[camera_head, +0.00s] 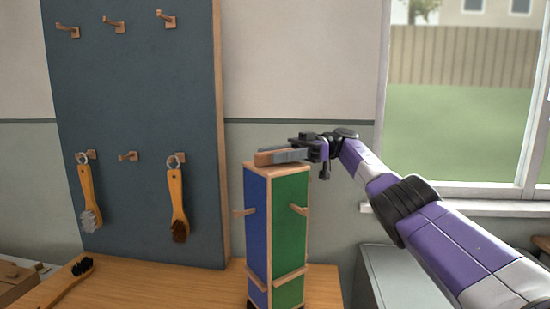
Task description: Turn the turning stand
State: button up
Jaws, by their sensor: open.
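The turning stand (259,232) is an upright, box-shaped post with a blue face on the left, a green face on the right and light wood edges. It stands on the wooden table. Small wooden pegs and ledges stick out of both faces. A reddish-brown wooden bar (265,159) shows at its top. My gripper (285,154) reaches in from the right at the top of the stand, with its jaws open beside or around this bar. The fingers partly hide the bar, and I cannot tell whether they touch it.
Two wooden-handled brushes (88,195) (177,200) hang by rings on a dark blue peg board (140,120) at left; other pegs are bare. Another brush (70,280) lies on the table (190,288) at front left. A grey box (385,270) stands right of the table, below the window.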

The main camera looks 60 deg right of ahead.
notch_tip(320, 180, up, 20)
jog(key=p, duration=1.4)
jog(key=shift+f, duration=0.25)
